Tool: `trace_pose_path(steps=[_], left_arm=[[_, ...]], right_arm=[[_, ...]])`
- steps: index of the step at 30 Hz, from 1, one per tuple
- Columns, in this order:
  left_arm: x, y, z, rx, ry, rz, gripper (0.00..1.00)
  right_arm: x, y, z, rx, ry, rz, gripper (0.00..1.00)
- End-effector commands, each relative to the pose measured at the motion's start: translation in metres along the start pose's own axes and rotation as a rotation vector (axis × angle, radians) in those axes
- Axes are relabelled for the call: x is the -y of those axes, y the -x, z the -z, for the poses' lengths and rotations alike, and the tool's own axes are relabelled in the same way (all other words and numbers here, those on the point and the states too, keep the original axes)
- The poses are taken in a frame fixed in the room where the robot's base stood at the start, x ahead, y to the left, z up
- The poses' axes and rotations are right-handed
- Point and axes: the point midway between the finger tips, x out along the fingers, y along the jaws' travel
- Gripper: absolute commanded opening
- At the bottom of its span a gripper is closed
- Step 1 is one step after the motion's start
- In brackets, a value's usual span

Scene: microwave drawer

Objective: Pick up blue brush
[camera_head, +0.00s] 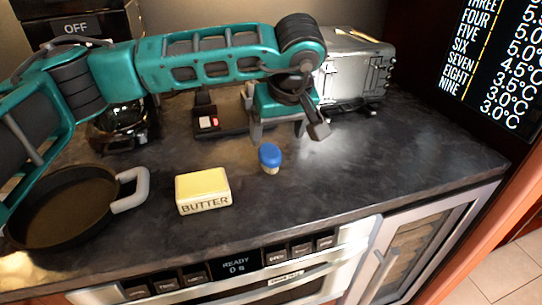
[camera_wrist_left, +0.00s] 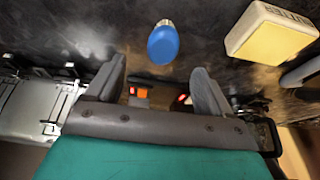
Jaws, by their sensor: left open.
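The blue brush (camera_head: 270,157) is a small thing with a rounded blue top and a pale lower part, standing on the dark counter. In the left wrist view the brush (camera_wrist_left: 163,43) shows beyond the fingertips, roughly between them from side to side. My left gripper (camera_head: 287,132) is open and empty, above the counter and a little behind the brush in the head view. Its two grey fingers (camera_wrist_left: 160,67) are spread wide and do not appear to touch the brush. My right gripper does not show.
A butter block (camera_head: 204,191) lies left of the brush, and a dark pan (camera_head: 62,205) stands farther left. A silver toaster-like appliance (camera_head: 352,72) is at the back right. The counter (camera_head: 400,160) right of the brush is clear. A microwave drawer (camera_head: 240,268) is below the front edge.

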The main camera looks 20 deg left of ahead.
Motion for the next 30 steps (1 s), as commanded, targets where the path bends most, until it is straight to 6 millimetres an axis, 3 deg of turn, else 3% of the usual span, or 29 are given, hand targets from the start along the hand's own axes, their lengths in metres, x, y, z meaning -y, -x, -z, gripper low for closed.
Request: trace_pose_path(steps=[3,10,18,27,30], left_arm=[[0.000,-0.019,0.000,0.002,0.000,0.002,0.82],[0.002,-0.036,0.000,0.003,0.001,0.001,0.82],[0.006,-0.074,0.002,0.004,0.001,0.000,0.82],[0.006,-0.080,0.002,0.003,-0.001,-0.002,0.82],[0.006,-0.080,0.002,0.003,-0.001,-0.002,0.74]], right_arm=[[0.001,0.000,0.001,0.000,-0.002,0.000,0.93],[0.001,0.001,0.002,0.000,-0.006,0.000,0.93],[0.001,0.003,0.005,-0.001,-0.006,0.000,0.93],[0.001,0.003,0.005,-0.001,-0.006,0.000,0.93],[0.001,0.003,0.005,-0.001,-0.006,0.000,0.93]])
